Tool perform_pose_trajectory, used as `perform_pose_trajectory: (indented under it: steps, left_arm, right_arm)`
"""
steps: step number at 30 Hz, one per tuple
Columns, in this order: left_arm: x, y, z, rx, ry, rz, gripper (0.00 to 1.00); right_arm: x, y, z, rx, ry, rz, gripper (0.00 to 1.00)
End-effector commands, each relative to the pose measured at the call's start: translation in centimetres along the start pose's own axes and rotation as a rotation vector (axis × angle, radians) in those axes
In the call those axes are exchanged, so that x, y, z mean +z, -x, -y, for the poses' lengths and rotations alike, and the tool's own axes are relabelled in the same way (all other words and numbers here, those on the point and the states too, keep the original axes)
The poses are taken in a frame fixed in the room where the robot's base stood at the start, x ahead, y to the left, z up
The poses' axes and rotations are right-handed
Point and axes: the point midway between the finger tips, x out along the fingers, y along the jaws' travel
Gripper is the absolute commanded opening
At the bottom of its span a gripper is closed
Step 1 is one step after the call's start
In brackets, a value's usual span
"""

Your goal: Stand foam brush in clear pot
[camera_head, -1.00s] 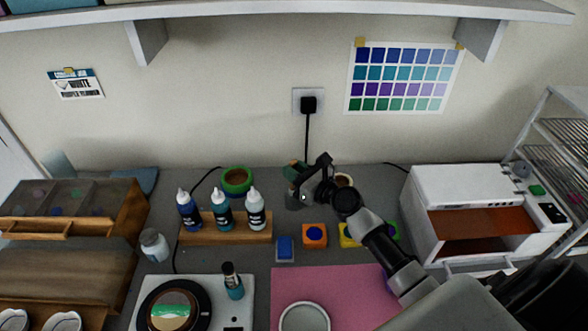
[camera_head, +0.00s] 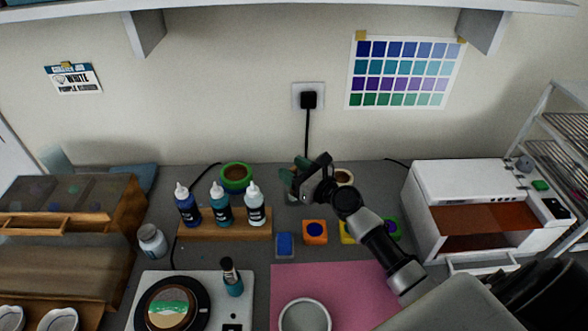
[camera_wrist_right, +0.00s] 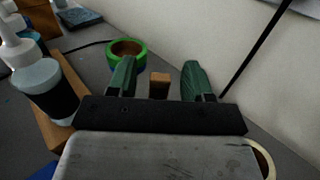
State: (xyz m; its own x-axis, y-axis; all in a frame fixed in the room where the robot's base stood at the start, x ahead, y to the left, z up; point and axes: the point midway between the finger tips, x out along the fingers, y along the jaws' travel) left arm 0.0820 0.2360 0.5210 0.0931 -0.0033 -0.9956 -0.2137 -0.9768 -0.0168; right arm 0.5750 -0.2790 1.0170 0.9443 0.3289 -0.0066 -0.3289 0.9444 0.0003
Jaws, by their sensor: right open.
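My right gripper (camera_head: 303,178) is over the back of the table, near the wall. Its green-padded fingers are apart, as the right wrist view shows (camera_wrist_right: 160,76). Between them is a small brown wooden end (camera_wrist_right: 159,85), perhaps the foam brush's handle, with gaps on both sides. A dim greyish shape (camera_head: 291,196), possibly the clear pot, is just below the gripper in the head view and mostly hidden. I cannot tell whether the brush stands in it. My left gripper is not in view.
A bottle rack (camera_head: 235,230) and a green tape roll (camera_head: 237,177) are left of the gripper. Small colour pots, including an orange one (camera_head: 315,231), stand in front. A white oven (camera_head: 463,185) is at right. A pink mat (camera_head: 350,287) lies nearer.

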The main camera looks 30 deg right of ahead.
Motion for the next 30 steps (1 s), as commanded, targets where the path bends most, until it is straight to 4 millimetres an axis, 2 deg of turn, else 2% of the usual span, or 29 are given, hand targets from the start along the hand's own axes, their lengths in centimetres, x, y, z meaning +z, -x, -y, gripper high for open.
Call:
perform_pose_trajectory:
  steps: [5,12,18,24,30]
  left_arm:
    - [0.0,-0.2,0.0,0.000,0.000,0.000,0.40]
    - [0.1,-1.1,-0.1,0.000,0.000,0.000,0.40]
    - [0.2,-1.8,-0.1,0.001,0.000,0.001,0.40]
    - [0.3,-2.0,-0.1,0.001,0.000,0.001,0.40]
    - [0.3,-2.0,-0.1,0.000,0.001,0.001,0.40]
  right_arm:
    - [-0.2,1.5,0.1,-0.001,0.001,-0.002,0.50]
    - [-0.4,6.4,0.0,0.000,0.000,-0.003,0.50]
    - [-0.3,9.5,0.0,0.000,-0.001,-0.001,0.50]
    - [-0.1,10.8,0.0,0.000,0.000,-0.001,0.50]
    - [0.0,10.8,0.0,0.000,0.000,0.000,0.50]
